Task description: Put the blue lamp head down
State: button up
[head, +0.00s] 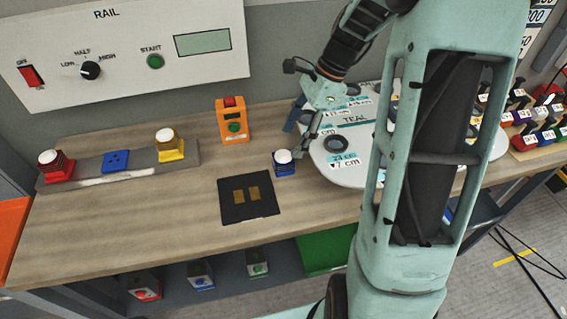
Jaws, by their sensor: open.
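The blue lamp head (284,163), a small blue block with a white dome, stands upright on the wooden bench, just right of and behind a black square pad (248,197). My gripper (297,137) is open, above and slightly right of the lamp head, with a gap seen between them. A grey rail (119,168) at the left carries a red lamp (55,166), a flat blue base without a head (116,160) and a yellow lamp (170,145). My arm hides part of the bench to the right.
An orange box (232,120) with a green button stands behind the pad. A light board marked TEAL (340,165) lies right of the lamp head. Coloured blocks (525,125) stand in rows at the far right. The bench front left of the pad is clear.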

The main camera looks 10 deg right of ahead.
aim_at(285, 153)
jog(key=x, duration=0.8)
jog(key=shift+w+d+f, duration=0.15)
jog(key=shift+w+f, duration=0.05)
jog(key=c, duration=1.4)
jog(key=shift+r+p, duration=0.15)
jog(key=shift+p, duration=0.15)
